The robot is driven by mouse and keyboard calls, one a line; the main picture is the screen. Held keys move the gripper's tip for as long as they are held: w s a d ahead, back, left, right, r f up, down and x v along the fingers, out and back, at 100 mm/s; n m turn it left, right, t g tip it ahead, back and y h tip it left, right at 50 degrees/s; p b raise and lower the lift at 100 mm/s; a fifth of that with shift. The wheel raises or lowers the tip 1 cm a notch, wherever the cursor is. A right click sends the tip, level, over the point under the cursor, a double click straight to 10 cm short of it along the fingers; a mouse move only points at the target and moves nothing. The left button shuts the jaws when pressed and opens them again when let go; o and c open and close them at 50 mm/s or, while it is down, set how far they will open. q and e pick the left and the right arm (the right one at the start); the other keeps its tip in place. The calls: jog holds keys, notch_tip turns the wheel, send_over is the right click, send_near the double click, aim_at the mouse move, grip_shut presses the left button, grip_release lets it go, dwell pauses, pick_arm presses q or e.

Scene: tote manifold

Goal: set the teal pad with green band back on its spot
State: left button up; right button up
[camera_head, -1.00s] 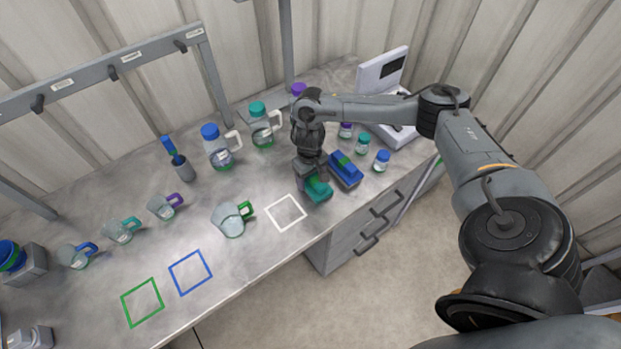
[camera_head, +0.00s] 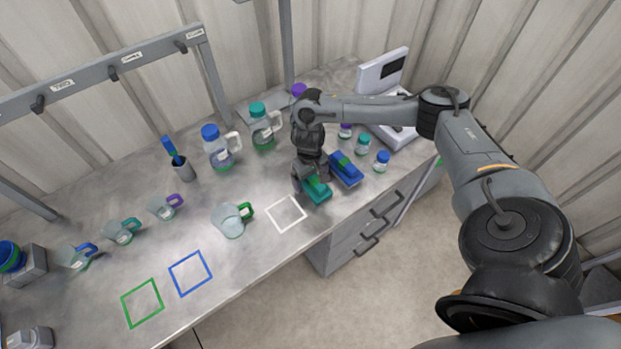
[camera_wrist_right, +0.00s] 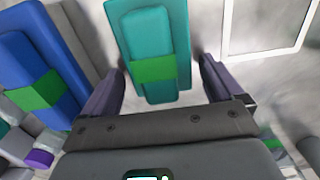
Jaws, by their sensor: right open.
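The teal pad with green band (camera_head: 316,190) lies on the grey bench near its front edge, just right of a white square outline (camera_head: 285,213). My right gripper (camera_head: 311,184) is low over it and hides part of it. In the right wrist view the teal pad (camera_wrist_right: 149,30) lies between the open fingers of the right gripper (camera_wrist_right: 162,75), with a gap on each side. The white outline (camera_wrist_right: 262,52) also shows there, to the right of the pad and apart from it. My left gripper is not in view.
A blue pad with green band (camera_head: 346,170) lies close to the right of the teal pad. Small capped jars (camera_head: 381,161) stand behind it. A green-handled jug (camera_head: 231,221) stands left of the white outline. Blue (camera_head: 190,272) and green (camera_head: 142,303) outlines are empty.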

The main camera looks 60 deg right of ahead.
notch_tip(320, 180, up, 12)
jog(key=p, duration=0.6)
jog(key=shift+w, duration=0.1)
